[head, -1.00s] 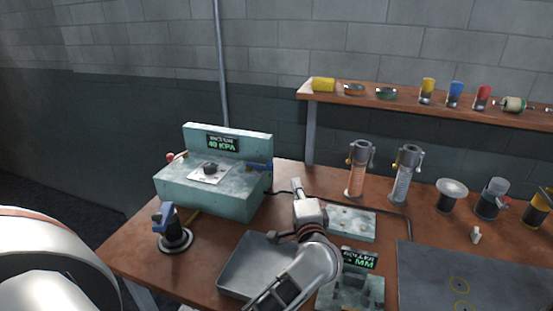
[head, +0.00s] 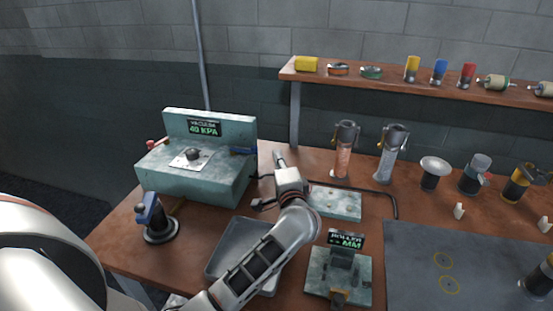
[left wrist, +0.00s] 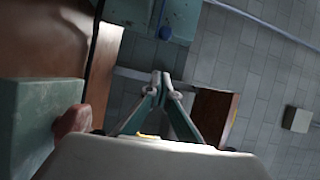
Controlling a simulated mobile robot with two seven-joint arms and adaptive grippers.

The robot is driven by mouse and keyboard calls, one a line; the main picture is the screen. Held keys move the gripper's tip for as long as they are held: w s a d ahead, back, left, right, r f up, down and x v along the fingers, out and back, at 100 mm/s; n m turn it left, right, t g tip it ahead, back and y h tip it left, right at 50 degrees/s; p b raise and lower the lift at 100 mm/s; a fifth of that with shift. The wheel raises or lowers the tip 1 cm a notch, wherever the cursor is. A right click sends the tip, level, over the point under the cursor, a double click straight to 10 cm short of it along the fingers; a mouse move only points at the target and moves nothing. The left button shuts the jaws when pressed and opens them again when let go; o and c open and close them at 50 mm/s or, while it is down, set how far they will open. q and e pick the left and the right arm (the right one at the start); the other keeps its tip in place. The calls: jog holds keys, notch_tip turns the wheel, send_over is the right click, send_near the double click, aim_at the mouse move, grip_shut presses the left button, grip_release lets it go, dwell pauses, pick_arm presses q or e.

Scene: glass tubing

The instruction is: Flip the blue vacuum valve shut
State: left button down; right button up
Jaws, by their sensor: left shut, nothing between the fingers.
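The vacuum unit (head: 190,186) is a pale teal box with a raised back panel and a green "40 KPA" readout (head: 203,128), at the left of the bench. My right gripper is not in view.
A blue-topped black stand (head: 158,222) is in front of the unit. A grey tray (head: 226,243) lies under my left arm, with a roller gauge (head: 340,272) to its right. Glass tube holders (head: 344,150) stand at the back. A shelf (head: 400,82) hangs behind them.

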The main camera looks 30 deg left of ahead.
aim_at(244, 150)
pick_arm(q)
jog(key=w+a+p, duration=0.1)
jog(key=a+p, duration=0.2)
jog(key=a, duration=0.3)
jog(key=shift+w+a, duration=0.15)
jog(key=shift+w, duration=0.25)
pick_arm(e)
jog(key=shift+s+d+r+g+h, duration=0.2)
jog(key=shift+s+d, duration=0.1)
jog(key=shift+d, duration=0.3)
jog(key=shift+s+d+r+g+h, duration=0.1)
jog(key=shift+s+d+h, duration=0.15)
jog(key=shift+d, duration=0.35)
pick_arm(q)
jog(key=shift+f, duration=0.1)
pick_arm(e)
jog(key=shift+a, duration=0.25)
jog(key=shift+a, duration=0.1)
